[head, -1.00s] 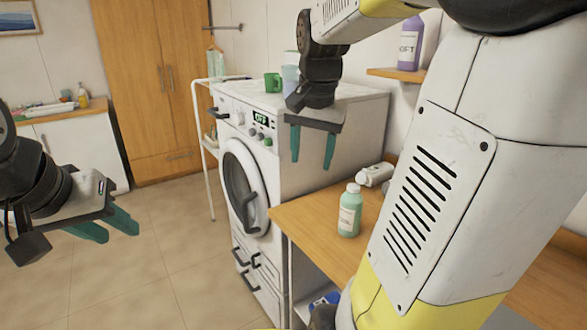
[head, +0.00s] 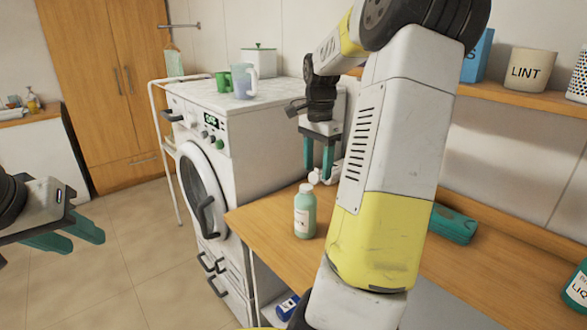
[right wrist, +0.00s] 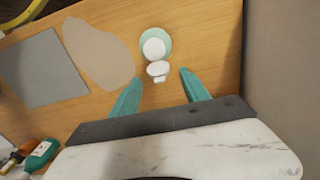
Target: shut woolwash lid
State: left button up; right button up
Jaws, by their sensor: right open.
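The mint-green woolwash bottle (head: 305,217) stands upright on the wooden counter, with a white cap. Its white flip lid (head: 314,177) stands open at the cap's far side. In the right wrist view I look down on the bottle's white cap (right wrist: 154,47), with the round lid (right wrist: 158,70) swung out from it. My right gripper (head: 318,176) points down just behind the bottle, open and empty. In the right wrist view its fingertips (right wrist: 161,78) lie either side of the lid's near edge, apparently not touching it. My left gripper (head: 84,240) is open and empty, far left above the floor.
A washing machine (head: 255,143) stands left of the counter (head: 265,225), with a green mug (head: 222,82) on top. A white item behind the bottle is partly hidden by my right gripper. A teal box (head: 453,223) lies on the counter to the right.

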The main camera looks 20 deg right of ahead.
aim_at(314, 177)
jog(key=shift+f, duration=0.75)
grip_shut()
jog(key=shift+a, duration=0.1)
jog(key=shift+s+a+r+t+h, duration=0.1)
jog(key=shift+a+t+h, duration=0.2)
jog(key=shift+h, duration=0.45)
jog(key=shift+s+a+r+t+h, duration=0.1)
jog(key=shift+a+h, duration=0.25)
jog(key=shift+h, duration=0.4)
jog(key=shift+s+a+t+h, duration=0.1)
jog(key=shift+a+t+h, duration=0.2)
jog(key=shift+h, duration=0.6)
jog(key=shift+s+a+t+h, duration=0.1)
jog(key=shift+a+t+h, duration=0.15)
jog(key=shift+h, duration=0.65)
